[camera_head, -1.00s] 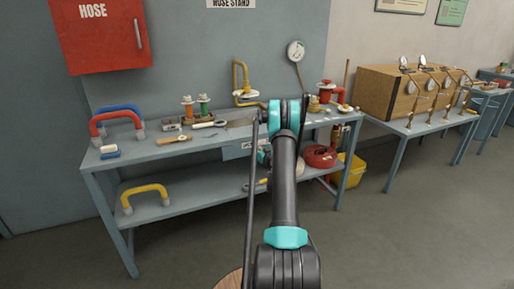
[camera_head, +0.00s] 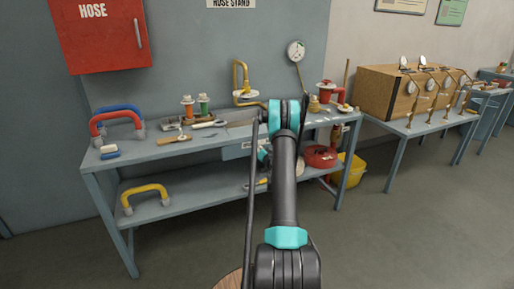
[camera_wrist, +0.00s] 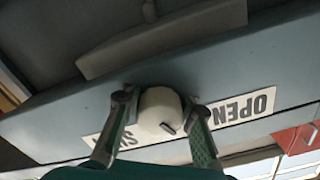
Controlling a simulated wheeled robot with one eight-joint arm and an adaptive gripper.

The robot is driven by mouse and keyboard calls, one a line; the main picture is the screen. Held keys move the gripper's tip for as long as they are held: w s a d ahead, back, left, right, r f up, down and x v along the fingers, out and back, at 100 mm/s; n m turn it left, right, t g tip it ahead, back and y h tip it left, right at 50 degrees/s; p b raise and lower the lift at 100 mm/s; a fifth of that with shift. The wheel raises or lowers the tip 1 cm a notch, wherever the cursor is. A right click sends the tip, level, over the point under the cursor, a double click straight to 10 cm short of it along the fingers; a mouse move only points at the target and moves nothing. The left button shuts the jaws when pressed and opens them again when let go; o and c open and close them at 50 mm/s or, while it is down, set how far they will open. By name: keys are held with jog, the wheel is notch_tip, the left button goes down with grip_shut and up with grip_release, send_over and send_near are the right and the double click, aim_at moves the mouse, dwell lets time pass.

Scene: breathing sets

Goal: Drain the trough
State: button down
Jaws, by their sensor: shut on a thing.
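My gripper (camera_wrist: 160,125) is shut on a round cream knob (camera_wrist: 160,108) in the wrist view, one finger on each side. The knob sits on a grey-blue front panel and has a short dark mark on its face. A white label (camera_wrist: 245,108) behind it appears upside down; it reads OPEN on the right, and a partly hidden word on the left seems to be SHUT. I cannot clearly make out the trough or any water.
The grey bench (camera_head: 220,141) holds tools, valve fittings and red and blue hoses (camera_head: 117,121). A yellow hose (camera_head: 146,195) and a red coil (camera_head: 320,156) are lower down. A yellow bucket (camera_head: 352,171) stands at the right.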

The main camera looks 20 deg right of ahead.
jog(key=c, duration=1.1)
grip_release()
jog(key=shift+c, duration=0.2)
